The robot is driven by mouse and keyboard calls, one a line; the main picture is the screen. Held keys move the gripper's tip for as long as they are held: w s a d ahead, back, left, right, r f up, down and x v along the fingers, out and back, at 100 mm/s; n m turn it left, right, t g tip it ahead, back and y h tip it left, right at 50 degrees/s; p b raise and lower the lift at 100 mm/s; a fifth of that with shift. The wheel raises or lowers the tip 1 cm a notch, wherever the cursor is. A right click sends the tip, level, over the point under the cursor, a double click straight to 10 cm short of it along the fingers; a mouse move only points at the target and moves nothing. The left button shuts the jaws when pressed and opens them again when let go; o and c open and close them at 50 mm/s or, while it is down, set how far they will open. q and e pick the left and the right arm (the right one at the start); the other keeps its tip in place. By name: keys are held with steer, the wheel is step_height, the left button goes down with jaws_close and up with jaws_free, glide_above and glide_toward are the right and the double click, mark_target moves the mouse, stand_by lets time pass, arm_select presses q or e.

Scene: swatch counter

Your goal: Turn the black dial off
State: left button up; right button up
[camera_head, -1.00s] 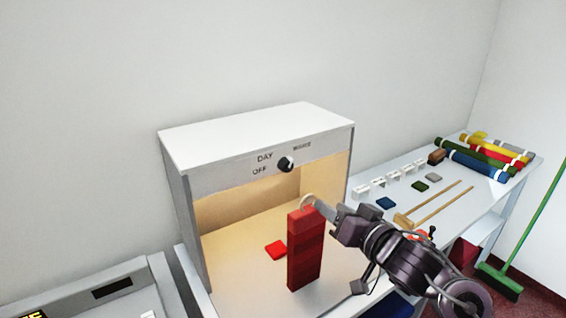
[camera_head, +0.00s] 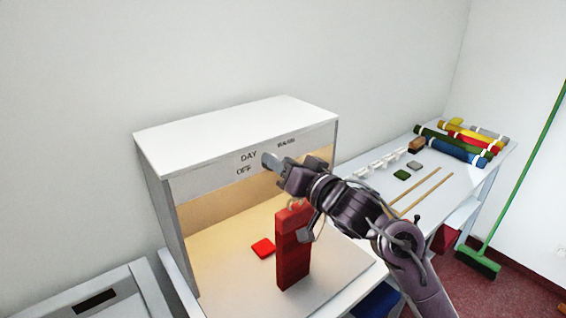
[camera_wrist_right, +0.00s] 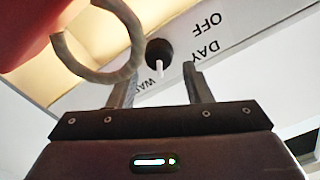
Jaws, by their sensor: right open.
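The black dial (camera_wrist_right: 159,52) is on the front panel (camera_wrist_right: 225,55) of a light box. Its white pointer points toward the WARM label, away from OFF and DAY. In the right wrist view my right gripper (camera_wrist_right: 160,72) is open and empty. Its two fingertips show on either side of the dial's pointer; whether they touch the dial I cannot tell. My left gripper is not in view.
A tall red block (camera_head: 293,255) with a ring (camera_wrist_right: 123,70) on top stands close under my right gripper. A red swatch (camera_head: 263,248) lies inside the box. Rolls (camera_head: 455,148), sticks (camera_head: 418,190) and small swatches lie on the right counter. A green broom (camera_head: 520,170) leans at right.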

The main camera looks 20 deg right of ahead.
steer(key=shift+c, duration=0.6)
steer(key=c, duration=0.8)
steer(key=shift+n, duration=0.4)
steer(key=n+b, duration=0.2)
steer(key=n, duration=0.5)
steer(key=a+f+n+b, duration=0.1)
steer(key=n+b, duration=0.2)
steer(key=n, duration=0.4)
steer(key=a+n+b, duration=0.1)
steer(key=n+b, duration=0.2)
steer(key=n, duration=0.4)
steer(key=shift+s+f, duration=0.15)
steer(key=shift+s, duration=0.2)
